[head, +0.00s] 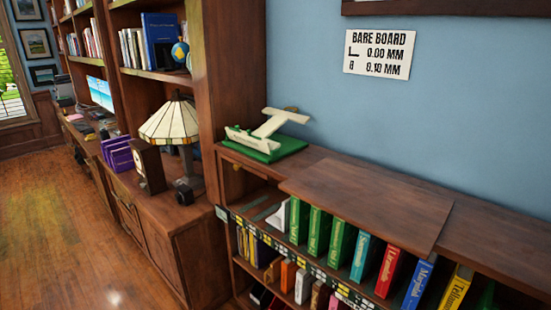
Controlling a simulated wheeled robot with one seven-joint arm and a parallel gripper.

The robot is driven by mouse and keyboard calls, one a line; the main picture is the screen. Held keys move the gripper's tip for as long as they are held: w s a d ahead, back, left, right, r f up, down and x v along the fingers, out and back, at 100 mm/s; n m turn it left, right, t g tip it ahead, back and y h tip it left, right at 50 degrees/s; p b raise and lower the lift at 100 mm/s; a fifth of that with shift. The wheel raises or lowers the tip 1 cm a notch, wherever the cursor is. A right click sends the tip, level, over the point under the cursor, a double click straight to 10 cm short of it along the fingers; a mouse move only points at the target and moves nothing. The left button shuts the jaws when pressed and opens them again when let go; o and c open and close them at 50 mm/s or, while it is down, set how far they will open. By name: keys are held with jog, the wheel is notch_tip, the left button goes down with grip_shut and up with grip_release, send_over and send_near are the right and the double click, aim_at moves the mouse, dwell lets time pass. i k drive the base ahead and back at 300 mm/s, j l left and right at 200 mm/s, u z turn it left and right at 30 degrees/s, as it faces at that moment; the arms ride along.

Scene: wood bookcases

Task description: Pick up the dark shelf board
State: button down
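The dark shelf board (370,203) is a flat, reddish-brown wooden panel. It lies flat on top of the low bookcase (500,245) at the right of the head view. Its front edge reaches over the row of books below, and its right end shows as a step against the bookcase top. Nothing rests on the board. My gripper is not in this view, so I cannot see whether it is open or shut.
A white and green model (268,140) stands left of the board. Colourful books (340,243) fill the shelf below. A tall bookcase (235,75) rises at the left, with a lamp (172,122) before it. A sign (380,54) hangs above. The wooden floor (60,240) is clear.

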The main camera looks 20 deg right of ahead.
aim_at(412, 219)
jog(key=i+j+z, duration=0.2)
jog(key=j, duration=0.15)
jog(key=i+j+z, duration=0.2)
jog(key=j, duration=0.15)
jog(key=i+j+z, duration=0.1)
jog(key=j+z, duration=0.15)
jog(key=j, duration=0.15)
jog(key=i+j+z, duration=0.2)
jog(key=j, duration=0.2)
jog(key=k, duration=0.1)
